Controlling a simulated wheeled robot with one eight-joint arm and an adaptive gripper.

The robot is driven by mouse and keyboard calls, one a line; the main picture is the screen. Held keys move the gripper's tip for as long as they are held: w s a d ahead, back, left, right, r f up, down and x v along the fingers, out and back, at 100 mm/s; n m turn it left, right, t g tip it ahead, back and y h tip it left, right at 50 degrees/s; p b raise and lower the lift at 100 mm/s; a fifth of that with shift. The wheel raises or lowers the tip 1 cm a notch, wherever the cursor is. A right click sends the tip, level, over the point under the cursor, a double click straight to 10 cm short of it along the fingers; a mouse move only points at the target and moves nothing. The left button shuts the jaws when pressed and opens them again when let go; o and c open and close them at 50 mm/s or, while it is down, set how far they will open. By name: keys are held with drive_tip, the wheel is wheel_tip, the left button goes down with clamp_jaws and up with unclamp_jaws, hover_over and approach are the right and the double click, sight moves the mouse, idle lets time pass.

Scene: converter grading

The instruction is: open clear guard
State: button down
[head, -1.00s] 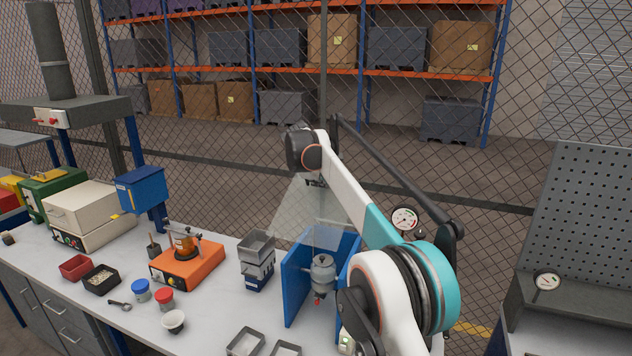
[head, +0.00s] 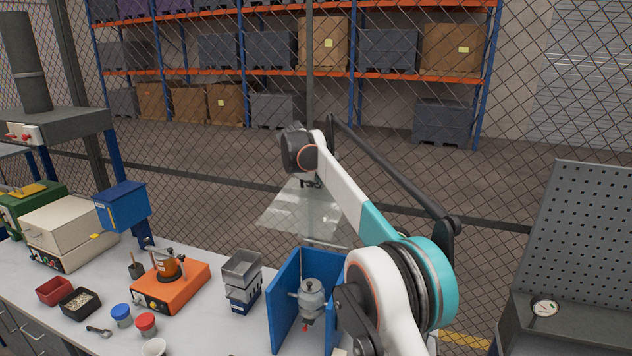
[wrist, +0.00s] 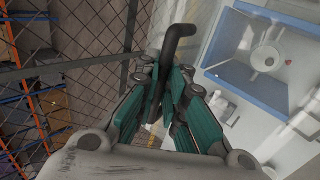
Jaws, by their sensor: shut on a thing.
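The clear guard (head: 298,215) is a see-through panel above and behind the blue-walled fixture (head: 285,300) in the head view. It stands swung up, its upper part leaning away toward the mesh fence. A grey metal canister (head: 312,297) sits uncovered in the fixture. My gripper (head: 312,184) is at the guard's top edge, with its fingers partly hidden in that view. In the wrist view, my gripper (wrist: 172,95) is shut on the guard's dark bent handle (wrist: 181,40). The blue fixture (wrist: 285,23) lies to the right there, seen through the clear panel.
Left of the fixture stand stacked grey trays (head: 241,268) and an orange hot-plate-like device (head: 170,286). Small jars and bins lie further left. The mesh fence (head: 200,150) is close behind the bench. A grey pegboard stand (head: 590,250) is at the right.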

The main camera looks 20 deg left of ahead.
drive_tip(key=c, duration=2)
unclamp_jaws()
drive_tip(key=shift+o, duration=0.2)
drive_tip(key=shift+s, duration=0.1)
drive_tip(key=shift+r, duration=0.1)
drive_tip(key=v, duration=1.1)
drive_tip(key=shift+s+r, duration=0.25)
drive_tip(key=shift+s, duration=0.05)
drive_tip(key=shift+a, duration=0.1)
